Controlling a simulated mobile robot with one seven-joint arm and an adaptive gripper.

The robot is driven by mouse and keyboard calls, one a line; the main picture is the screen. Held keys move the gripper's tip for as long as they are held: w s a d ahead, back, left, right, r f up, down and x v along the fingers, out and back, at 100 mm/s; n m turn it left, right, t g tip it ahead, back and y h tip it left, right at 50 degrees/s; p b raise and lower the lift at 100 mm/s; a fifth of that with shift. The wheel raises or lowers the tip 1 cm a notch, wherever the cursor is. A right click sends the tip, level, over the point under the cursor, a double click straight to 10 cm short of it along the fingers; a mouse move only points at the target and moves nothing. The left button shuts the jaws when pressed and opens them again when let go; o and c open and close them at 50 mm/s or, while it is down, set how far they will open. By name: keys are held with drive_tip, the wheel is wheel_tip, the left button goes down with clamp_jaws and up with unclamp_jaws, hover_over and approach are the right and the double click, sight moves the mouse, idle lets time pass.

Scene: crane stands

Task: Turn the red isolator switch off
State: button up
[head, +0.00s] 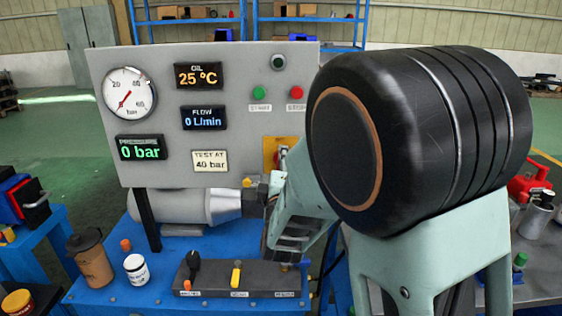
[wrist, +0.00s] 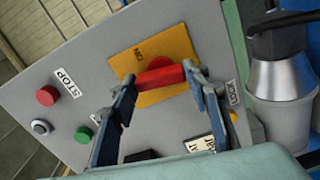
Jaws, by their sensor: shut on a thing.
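The red isolator switch (wrist: 160,78) is a red bar handle on a yellow plate (wrist: 124,64) marked ON, on the grey panel. In the wrist view the handle lies nearly level across the picture. My gripper (wrist: 160,88) has one finger at each end of the handle and is shut on it. In the head view my gripper (head: 282,185) is at the panel's lower right, in front of the yellow plate (head: 269,148). There my arm hides most of the switch.
The panel (head: 240,80) carries a gauge (head: 129,94), displays reading 0 bar and 0 L/min, and green (head: 259,93) and red (head: 297,92) buttons. Below, a dark block with small levers (head: 240,280), a brown cup (head: 91,258) and a white jar (head: 137,270) stand on the blue bench.

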drive_tip(key=shift+r+n+p, duration=0.15)
drive_tip(key=shift+n+p, duration=0.15)
drive_tip(key=shift+n, duration=0.7)
drive_tip(key=o, duration=1.2)
drive_tip(key=shift+c, duration=0.2)
drive_tip(key=s, duration=0.7)
drive_tip(key=shift+s, duration=0.25)
drive_tip(key=shift+w, duration=0.1)
